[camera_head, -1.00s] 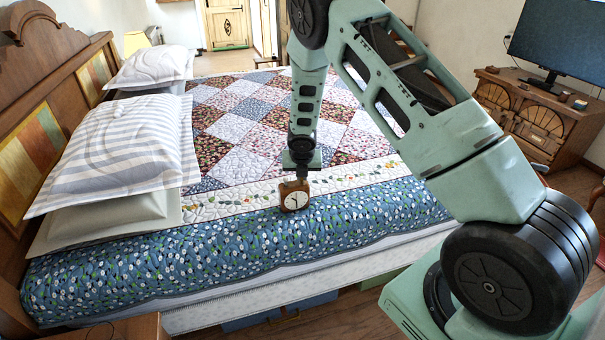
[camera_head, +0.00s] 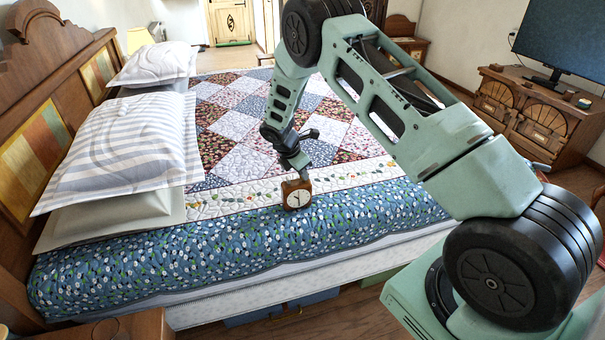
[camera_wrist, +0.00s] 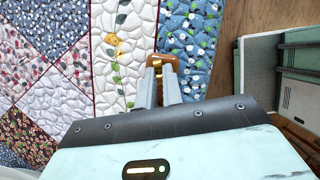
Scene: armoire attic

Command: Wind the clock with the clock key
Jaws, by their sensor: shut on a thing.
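The clock (camera_head: 298,195) is a small brown wooden case with a round white face, upright on the blue floral edge of the bed. Its brown top also shows beyond my fingertips in the wrist view (camera_wrist: 169,58). My gripper (camera_head: 302,172) reaches down at a slant from the upper left, to just behind the top of the clock. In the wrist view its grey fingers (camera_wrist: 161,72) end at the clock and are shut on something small. This seems to be the clock key, which is mostly hidden between the fingers and behind the clock.
The bed has a patchwork quilt (camera_head: 225,125) and striped pillows (camera_head: 120,150) at the left. The bed top around the clock is clear. A wooden dresser (camera_head: 535,115) with a television (camera_head: 575,45) stands at the right. Its wooden headboard (camera_head: 40,100) is at far left.

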